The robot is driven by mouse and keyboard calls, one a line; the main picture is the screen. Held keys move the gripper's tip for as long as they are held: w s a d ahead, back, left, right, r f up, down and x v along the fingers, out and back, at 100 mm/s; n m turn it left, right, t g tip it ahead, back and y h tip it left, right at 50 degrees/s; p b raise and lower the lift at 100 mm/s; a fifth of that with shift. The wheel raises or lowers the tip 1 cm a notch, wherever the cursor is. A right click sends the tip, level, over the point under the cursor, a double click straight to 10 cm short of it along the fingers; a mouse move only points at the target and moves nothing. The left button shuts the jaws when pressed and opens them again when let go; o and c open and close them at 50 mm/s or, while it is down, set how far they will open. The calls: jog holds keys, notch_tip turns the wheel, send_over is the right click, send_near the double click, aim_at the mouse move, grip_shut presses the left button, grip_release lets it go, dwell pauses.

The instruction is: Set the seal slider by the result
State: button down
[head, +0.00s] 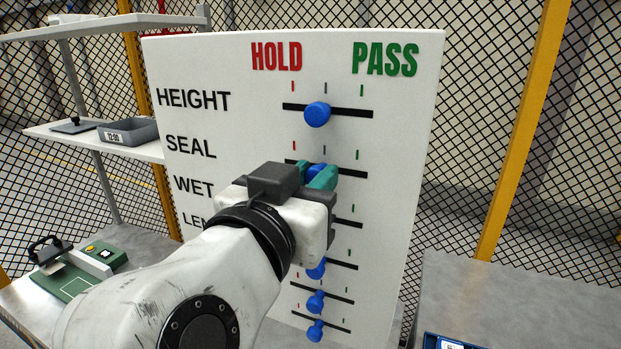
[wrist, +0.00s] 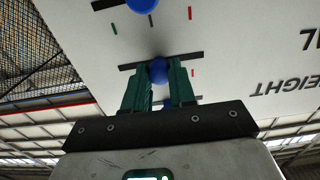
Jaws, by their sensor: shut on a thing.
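A white board (head: 230,62) has HOLD in red and PASS in green at its top, with rows of sliders below. The seal slider's blue knob (head: 317,171) is near the middle of its dark slot, below the grey tick. My gripper (head: 318,176) is shut on this knob, its teal fingers on either side. In the wrist view, the picture is upside down and the knob (wrist: 158,72) shows between the green fingers. The fingers and hand hide part of the slot.
The height knob (head: 317,114) is above, also near mid-slot. More knobs, such as the lowest (head: 315,330), are below, close to my arm. A shelf (head: 60,131) with a grey bin (head: 128,132) is left. A grey table (head: 540,300) is right.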

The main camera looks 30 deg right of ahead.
jog(key=shift+w, duration=0.1)
dwell(0.3)
jog(key=w+a, duration=0.1)
jog(key=w+a+b, duration=0.1)
jog(key=w, duration=0.1)
jog(key=shift+w+a, duration=0.2)
jog(key=shift+a, duration=0.1)
jog(key=c, duration=1)
grip_release()
jog(key=shift+o, duration=0.4)
jog(key=b, duration=0.3)
send_near(291, 161)
jog(key=v, duration=0.5)
